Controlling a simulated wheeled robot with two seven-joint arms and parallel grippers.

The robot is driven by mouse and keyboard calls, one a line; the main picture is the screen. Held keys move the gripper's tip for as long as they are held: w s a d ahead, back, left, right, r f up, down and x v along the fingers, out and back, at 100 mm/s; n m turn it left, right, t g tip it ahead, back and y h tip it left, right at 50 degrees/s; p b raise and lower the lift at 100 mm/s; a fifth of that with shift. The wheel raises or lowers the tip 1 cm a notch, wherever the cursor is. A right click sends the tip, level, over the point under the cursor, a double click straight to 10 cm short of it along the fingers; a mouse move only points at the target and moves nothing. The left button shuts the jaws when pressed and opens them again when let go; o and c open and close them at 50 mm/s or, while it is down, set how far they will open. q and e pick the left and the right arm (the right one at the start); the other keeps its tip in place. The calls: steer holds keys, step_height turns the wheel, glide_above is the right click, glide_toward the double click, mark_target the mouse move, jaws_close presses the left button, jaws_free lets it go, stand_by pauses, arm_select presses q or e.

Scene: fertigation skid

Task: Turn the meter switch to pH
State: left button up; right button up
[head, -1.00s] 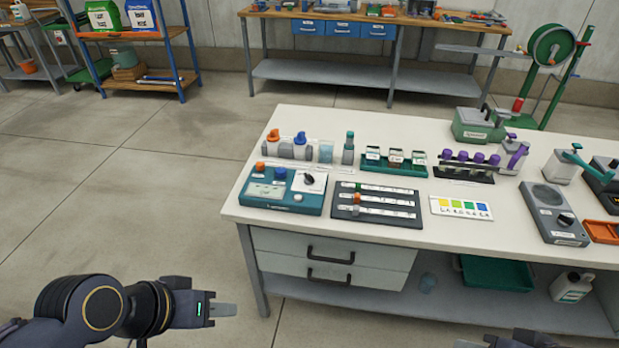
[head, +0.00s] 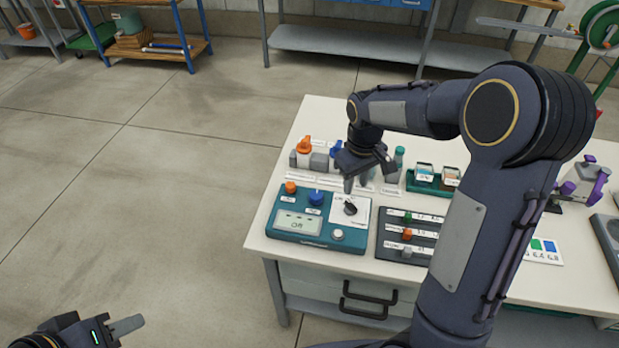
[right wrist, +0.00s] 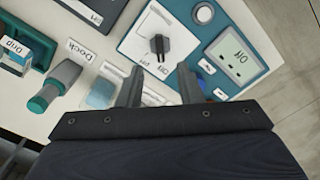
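The teal meter (head: 320,222) stands at the table's near left corner. Its display (head: 298,224) seems to read Off.
Orange (head: 291,187) and blue (head: 316,196) caps stand on the meter's back left. A dark slotted board (head: 392,244) lies right of it. Bottles, including an orange-topped one (head: 304,146), stand behind. My right arm hides much of the table.

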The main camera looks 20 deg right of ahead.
mark_target(351, 204)
steer(key=shift+w+f, duration=0.2)
steer(key=shift+f, duration=3.8)
jaws_close()
